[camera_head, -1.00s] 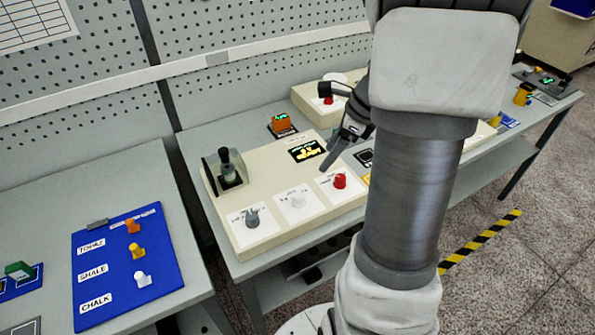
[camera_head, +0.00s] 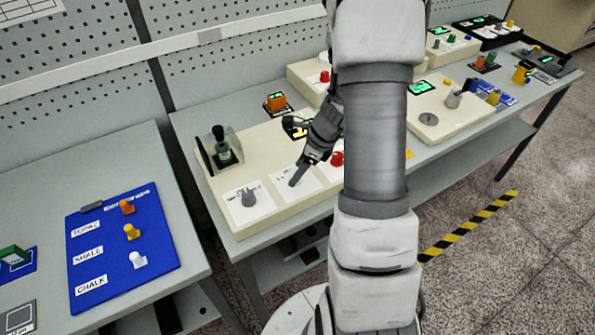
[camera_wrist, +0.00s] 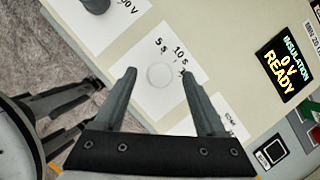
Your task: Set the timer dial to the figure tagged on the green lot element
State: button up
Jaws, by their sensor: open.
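The timer dial (camera_wrist: 159,75) is a pale round knob on a white label in the wrist view. I can read "5 s" and "10 s" beside it; a further mark is partly covered by a finger. My gripper (camera_wrist: 159,77) is open, with one finger on each side of the dial; I cannot tell whether they touch it.
The cream panel also carries a grey dial (camera_head: 248,197), a red knob (camera_head: 337,159) and a lever unit (camera_head: 222,148). Its display (camera_wrist: 286,70) reads "INSULATION 0 V READY". A blue board (camera_head: 112,283) with labelled pegs lies left. An orange block (camera_head: 276,101) stands behind the panel.

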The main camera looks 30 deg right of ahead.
jog(key=shift+w+a+f, duration=0.1)
jog(key=shift+f, duration=0.25)
grip_shut()
